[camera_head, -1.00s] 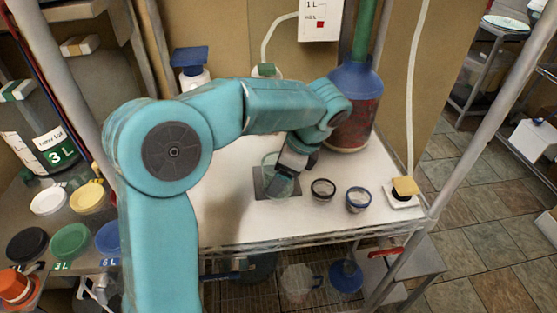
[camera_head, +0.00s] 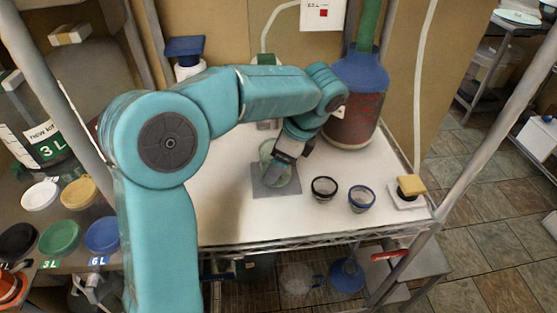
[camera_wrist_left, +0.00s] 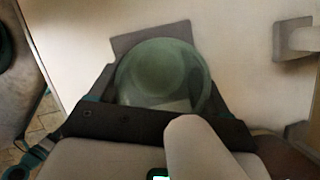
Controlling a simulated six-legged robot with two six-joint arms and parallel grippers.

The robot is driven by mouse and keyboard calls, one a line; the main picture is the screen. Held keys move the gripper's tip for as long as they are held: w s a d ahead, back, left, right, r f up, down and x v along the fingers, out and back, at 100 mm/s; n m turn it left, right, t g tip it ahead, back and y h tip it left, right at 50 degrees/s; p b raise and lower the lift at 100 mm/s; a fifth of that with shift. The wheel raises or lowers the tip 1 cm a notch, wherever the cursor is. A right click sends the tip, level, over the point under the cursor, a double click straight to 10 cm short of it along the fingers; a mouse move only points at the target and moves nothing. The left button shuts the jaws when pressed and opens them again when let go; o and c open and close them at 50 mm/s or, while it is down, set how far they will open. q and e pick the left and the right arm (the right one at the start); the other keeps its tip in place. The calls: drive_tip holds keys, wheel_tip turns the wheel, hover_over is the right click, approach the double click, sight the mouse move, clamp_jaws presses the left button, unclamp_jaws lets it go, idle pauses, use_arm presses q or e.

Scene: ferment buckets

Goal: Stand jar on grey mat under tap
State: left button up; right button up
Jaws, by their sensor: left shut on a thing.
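The jar (camera_head: 268,152) is clear greenish glass, held at the grey mat (camera_head: 262,189) on the white shelf. My left gripper (camera_head: 283,160) is shut on the jar and hides part of it. In the left wrist view the round jar (camera_wrist_left: 165,70) sits between the fingers, with a corner of the grey mat (camera_wrist_left: 135,39) showing behind it. I cannot tell whether the jar's base touches the mat. A grey fitting, perhaps the tap (camera_wrist_left: 292,38), is at the upper right of the wrist view. My right gripper is not in view.
Two small dark-rimmed cups (camera_head: 324,188) (camera_head: 361,199) stand right of the mat. A large red and blue vessel (camera_head: 354,110) stands behind them. A yellow-topped item (camera_head: 410,186) is near the right edge. Coloured lids (camera_head: 60,238) lie at left. The shelf's front is clear.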

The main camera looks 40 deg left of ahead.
use_arm(q)
drive_tip(key=shift+a+f, duration=0.1)
drive_tip(key=shift+a, duration=0.1)
drive_tip(key=shift+f, duration=0.15)
drive_tip(key=o, duration=1.1)
drive_tip(key=shift+d, duration=0.15)
drive_tip(key=shift+r, duration=0.2)
drive_tip(key=p+v, duration=0.2)
drive_tip(key=v, duration=1)
drive_tip(key=shift+p, duration=0.35)
